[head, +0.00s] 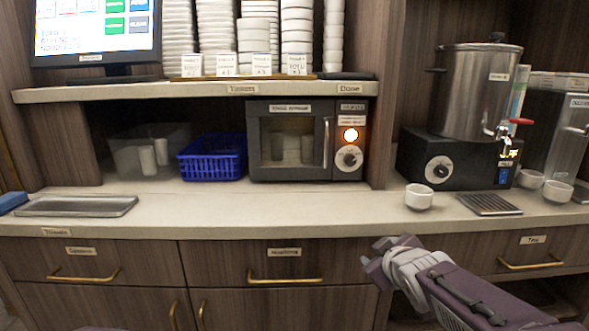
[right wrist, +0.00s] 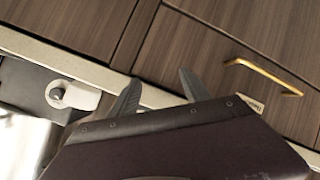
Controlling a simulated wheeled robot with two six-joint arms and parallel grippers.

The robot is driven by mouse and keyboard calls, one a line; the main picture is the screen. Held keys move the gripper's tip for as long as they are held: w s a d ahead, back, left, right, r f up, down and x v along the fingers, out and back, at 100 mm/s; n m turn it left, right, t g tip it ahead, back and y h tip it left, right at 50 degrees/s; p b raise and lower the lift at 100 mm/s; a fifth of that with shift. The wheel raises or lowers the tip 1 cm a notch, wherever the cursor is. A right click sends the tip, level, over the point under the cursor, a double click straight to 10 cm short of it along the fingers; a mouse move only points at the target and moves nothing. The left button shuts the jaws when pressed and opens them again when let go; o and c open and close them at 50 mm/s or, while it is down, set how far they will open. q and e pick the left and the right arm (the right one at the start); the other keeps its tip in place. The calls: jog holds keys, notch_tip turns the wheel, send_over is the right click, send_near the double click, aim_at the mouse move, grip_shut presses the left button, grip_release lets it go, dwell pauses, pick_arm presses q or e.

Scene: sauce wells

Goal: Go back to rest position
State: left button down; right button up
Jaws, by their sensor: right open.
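My right gripper (head: 376,256) is in front of the drawer fronts, just below the counter's front edge, right of the middle in the head view. It is open and nothing shows between its fingers. In the right wrist view its two fingers (right wrist: 160,92) stand apart against the counter edge and wooden fronts. My left gripper is not in view.
The counter (head: 300,208) holds a white cup (head: 418,197), a drip tray (head: 489,203), a metal tray (head: 76,206), a blue basket (head: 212,158) and a microwave (head: 292,148). A steel urn (head: 478,95) stands at right. Drawer handles (head: 285,281) stick out below.

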jog(key=s+f+m+g+b, duration=0.1)
jog(key=s+f+m+g, duration=0.2)
jog(key=f, duration=0.6)
jog(key=s+f+m+g+b, duration=0.1)
jog(key=s+f+g, duration=0.1)
jog(key=s+f, duration=0.55)
jog(key=s+a+f+m+g, duration=0.1)
jog(key=s+f+m+g, duration=0.4)
jog(key=s+f, duration=0.7)
notch_tip(320, 180, up, 37)
jog(key=n+p, duration=0.1)
jog(key=p, duration=3.5)
jog(key=shift+w+a+r+n+g+y+p, duration=0.2)
jog(key=shift+n+g+y+p, duration=0.1)
jog(key=shift+g+p, duration=0.1)
